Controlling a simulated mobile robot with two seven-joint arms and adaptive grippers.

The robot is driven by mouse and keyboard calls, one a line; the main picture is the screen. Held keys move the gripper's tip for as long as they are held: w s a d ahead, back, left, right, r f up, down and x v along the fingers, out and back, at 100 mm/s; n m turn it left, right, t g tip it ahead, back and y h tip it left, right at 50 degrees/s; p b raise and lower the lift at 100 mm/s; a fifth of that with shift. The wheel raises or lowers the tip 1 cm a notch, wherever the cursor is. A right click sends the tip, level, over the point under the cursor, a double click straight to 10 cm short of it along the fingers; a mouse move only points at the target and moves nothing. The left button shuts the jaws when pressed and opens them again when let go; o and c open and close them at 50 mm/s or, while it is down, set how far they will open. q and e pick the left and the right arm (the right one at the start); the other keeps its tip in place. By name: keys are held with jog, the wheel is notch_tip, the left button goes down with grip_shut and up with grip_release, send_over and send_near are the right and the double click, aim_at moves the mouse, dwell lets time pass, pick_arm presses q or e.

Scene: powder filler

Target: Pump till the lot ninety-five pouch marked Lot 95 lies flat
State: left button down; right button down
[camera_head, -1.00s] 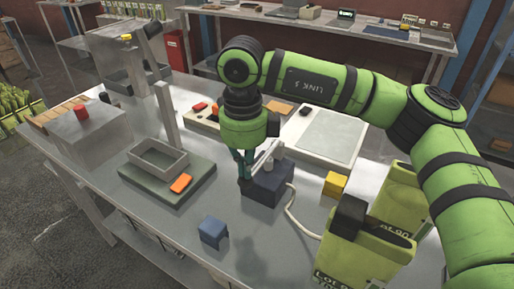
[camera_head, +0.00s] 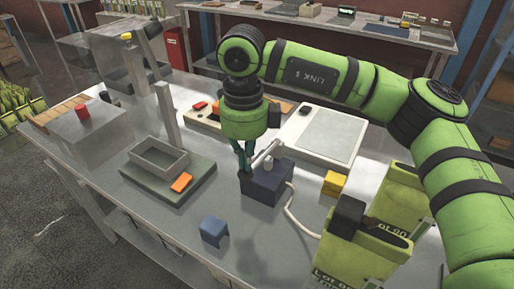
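My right gripper (camera_head: 244,158) points down at the left end of a pale lever (camera_head: 265,154) on a dark blue pump box (camera_head: 268,184). The fingers look close together at the lever, but I cannot tell whether they are shut on it. A pale hose (camera_head: 291,212) runs from the box toward the pouches. Two green pouches stand at the right: a front one (camera_head: 352,257) and a back one (camera_head: 391,190). Their lot labels are partly cut off or hidden, so I cannot tell which is Lot 95. A black block (camera_head: 348,214) sits at the front pouch's top. My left gripper is out of view.
A grey tray (camera_head: 157,168) on a base with an orange piece (camera_head: 181,182) stands left. A blue block (camera_head: 214,231) and a yellow block (camera_head: 334,184) lie on the metal table. A white flat panel (camera_head: 322,135) lies behind the pump. The table's front left is clear.

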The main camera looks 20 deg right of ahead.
jog(key=shift+w+d+r+p, duration=0.1)
jog(key=shift+r+p, duration=0.65)
jog(key=shift+r, duration=0.7)
dwell(0.6)
jog(key=shift+r+p, duration=1.75)
jog(key=shift+r, duration=1.25)
jog(key=shift+r, duration=0.1)
